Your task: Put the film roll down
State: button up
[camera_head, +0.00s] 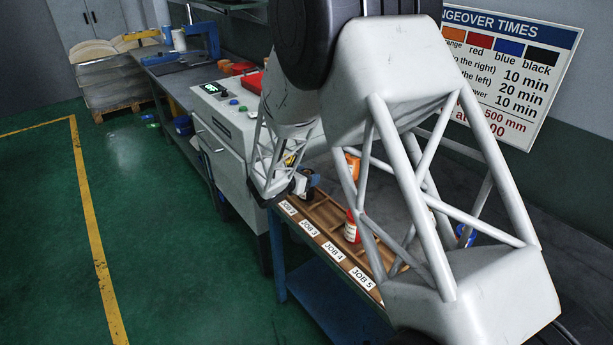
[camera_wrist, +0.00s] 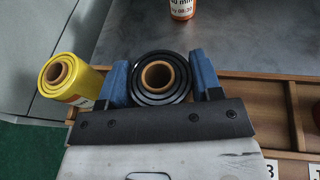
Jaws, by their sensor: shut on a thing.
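My gripper (camera_wrist: 159,62) is shut on a black film roll (camera_wrist: 158,97) with a brown core. A blue finger presses on each side of the roll, and I look down on its end. In the head view my gripper (camera_head: 303,184) is over the far end of a wooden tray (camera_head: 325,216) with job labels along its front edge. The tray also shows in the wrist view (camera_wrist: 262,96), behind and right of the roll. The roll's lower end is hidden, so I cannot tell whether it touches the tray.
A yellow roll (camera_wrist: 82,84) stands close left of my gripper. An orange roll (camera_head: 352,166) stands behind on the grey bench. A red roll (camera_head: 351,229) stands in the tray further along. A blue roll (camera_head: 465,235) is partly hidden by my arm. A machine cabinet (camera_head: 225,135) is left.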

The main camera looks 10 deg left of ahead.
jog(key=shift+f, duration=0.1)
jog(key=o, duration=1)
jog(key=v, duration=1.2)
dwell(0.6)
